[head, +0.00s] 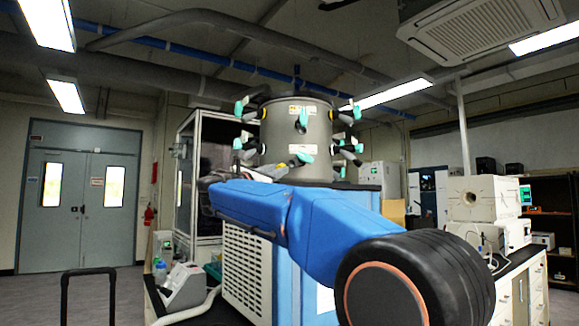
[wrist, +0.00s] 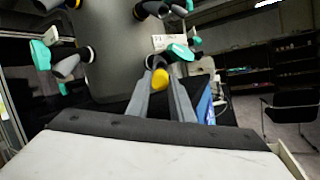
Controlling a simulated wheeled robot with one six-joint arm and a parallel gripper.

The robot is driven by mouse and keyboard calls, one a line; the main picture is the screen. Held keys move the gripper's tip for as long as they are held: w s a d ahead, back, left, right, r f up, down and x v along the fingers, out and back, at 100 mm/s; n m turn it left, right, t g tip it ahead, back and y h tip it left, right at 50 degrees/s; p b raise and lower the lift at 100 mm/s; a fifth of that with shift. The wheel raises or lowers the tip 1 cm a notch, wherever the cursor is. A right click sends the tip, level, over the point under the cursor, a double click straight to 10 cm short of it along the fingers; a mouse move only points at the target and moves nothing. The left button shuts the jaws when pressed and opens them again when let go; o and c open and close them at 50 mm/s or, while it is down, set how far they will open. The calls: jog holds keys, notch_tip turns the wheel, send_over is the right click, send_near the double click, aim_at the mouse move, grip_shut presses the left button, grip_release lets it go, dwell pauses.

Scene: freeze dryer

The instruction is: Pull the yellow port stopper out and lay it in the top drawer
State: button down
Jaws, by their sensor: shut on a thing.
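In the wrist view, the yellow stopper (wrist: 160,79) sits between the fingertips of my gripper (wrist: 160,84), which is shut on it. The grey drum (wrist: 112,50), with several teal-handled ports, is beside and beyond it. I cannot tell whether the stopper is still seated in a port. In the head view the drum (head: 285,130) stands on top of the freeze dryer, and my blue arm hides most of my gripper and the held stopper. White drawer fronts (head: 538,272) show under the right bench; I cannot tell whether these include the task's top drawer.
Teal-handled valves (head: 302,120) stick out around the drum, close to my gripper. The right bench (head: 520,257) carries white instruments (head: 484,199). A glass-sided cabinet (head: 198,150) stands left of the drum. A dark chair (wrist: 295,115) and shelves show at right in the wrist view.

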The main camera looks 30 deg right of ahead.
jog(key=shift+v, duration=0.95)
jog(key=shift+x, duration=0.8)
dwell(0.5)
jog(key=shift+a, duration=0.1)
jog(key=shift+s+a, duration=0.4)
jog(key=shift+a, duration=0.45)
jog(key=shift+s+a, duration=0.35)
jog(key=shift+a, duration=0.5)
jog(key=shift+s+a, duration=0.4)
jog(key=shift+a, duration=0.4)
jog(key=shift+d, duration=0.1)
jog(key=shift+w+d, duration=0.35)
jog(key=shift+d, duration=0.4)
jog(key=shift+w+d, duration=0.35)
jog(key=shift+d, duration=0.4)
jog(key=shift+w+d, duration=0.35)
jog(key=shift+d, duration=0.45)
